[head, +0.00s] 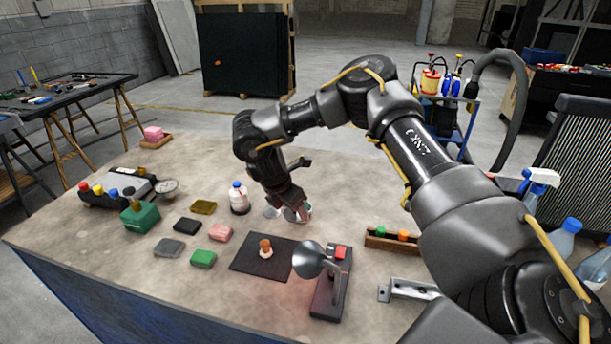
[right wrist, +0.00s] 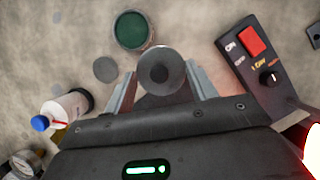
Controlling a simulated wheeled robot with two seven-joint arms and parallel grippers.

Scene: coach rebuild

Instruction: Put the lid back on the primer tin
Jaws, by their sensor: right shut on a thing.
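The primer tin (right wrist: 131,29) stands open on the table in the right wrist view, with green inside. In the head view it is a small pale shape (head: 304,213), mostly hidden by my right gripper (head: 289,204). In the wrist view my right gripper (right wrist: 160,80) is shut on the lid (right wrist: 158,66), a round grey piece with a dark round centre. The lid shows just below the tin in the picture, apart from its opening; its height cannot be told. A flat grey disc (right wrist: 106,69) lies on the table left of the lid. My left gripper is out of view.
A white bottle with a blue cap (head: 239,199) stands left of the gripper. A switch box with a red button (right wrist: 254,42) and a lamp (head: 312,260) are nearer the front. A black mat (head: 245,264) and several coloured blocks lie to the left.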

